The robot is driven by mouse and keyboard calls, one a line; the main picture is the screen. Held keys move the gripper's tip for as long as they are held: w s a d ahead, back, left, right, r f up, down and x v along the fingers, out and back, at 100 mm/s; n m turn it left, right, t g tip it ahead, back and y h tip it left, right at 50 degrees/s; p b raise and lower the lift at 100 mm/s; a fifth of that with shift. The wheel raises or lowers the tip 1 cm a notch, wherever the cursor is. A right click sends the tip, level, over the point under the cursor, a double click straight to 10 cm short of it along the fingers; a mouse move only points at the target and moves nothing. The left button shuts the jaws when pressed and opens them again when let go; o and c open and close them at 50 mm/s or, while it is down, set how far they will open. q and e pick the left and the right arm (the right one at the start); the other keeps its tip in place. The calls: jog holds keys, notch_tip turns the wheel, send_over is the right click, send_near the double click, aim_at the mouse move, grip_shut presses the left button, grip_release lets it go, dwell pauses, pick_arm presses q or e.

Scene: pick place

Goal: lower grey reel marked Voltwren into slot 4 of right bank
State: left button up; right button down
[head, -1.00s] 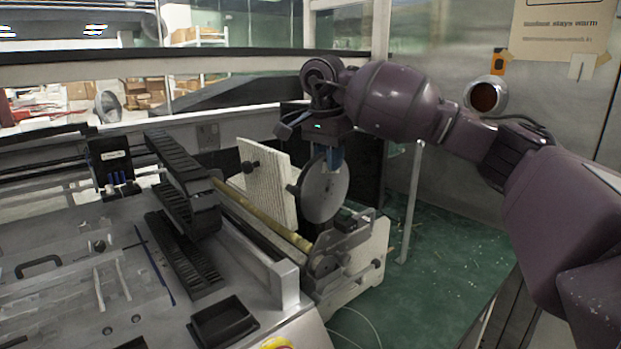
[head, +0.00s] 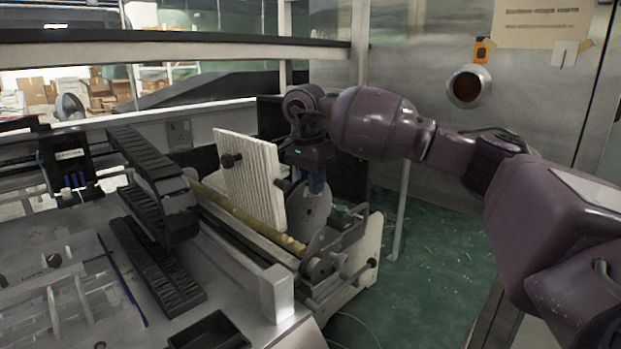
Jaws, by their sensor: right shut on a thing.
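The grey reel (head: 309,213) is a flat upright disc, held by my right gripper (head: 316,188). The gripper points down, shut on the reel's upper edge. The reel hangs beside the white ribbed panel (head: 250,178), above the roller mechanism (head: 325,268). The reel's lower edge is partly hidden by that mechanism, and I cannot tell whether they touch. No Voltwren mark is readable. Black slotted racks (head: 160,262) stand to the left; I see no slot numbers and cannot tell which is the right bank. My left gripper is out of view.
A yellowish roller (head: 245,216) runs diagonally to the mechanism. A black tray (head: 208,331) lies at the bench front. A pale post (head: 400,215) stands right of the gripper. Green floor (head: 440,240) is open beyond it.

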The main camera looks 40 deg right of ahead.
aim_at(313, 227)
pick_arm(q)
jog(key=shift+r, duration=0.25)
pick_arm(e)
jog(key=shift+s+r, duration=0.15)
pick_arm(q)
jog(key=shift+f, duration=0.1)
pick_arm(e)
jog(key=shift+f, duration=0.3)
jog(key=shift+f, duration=1.4)
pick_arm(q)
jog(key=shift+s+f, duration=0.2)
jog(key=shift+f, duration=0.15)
pick_arm(e)
jog(key=shift+f, duration=0.25)
pick_arm(q)
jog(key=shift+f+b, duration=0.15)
jog(key=shift+b, duration=0.15)
pick_arm(e)
jog(key=shift+f, duration=0.85)
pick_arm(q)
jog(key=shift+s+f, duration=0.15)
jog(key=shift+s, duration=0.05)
pick_arm(e)
jog(key=shift+f, duration=0.6)
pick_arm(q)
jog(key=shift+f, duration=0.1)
pick_arm(e)
jog(key=shift+f, duration=0.95)
jog(key=c, duration=0.6)
grip_release()
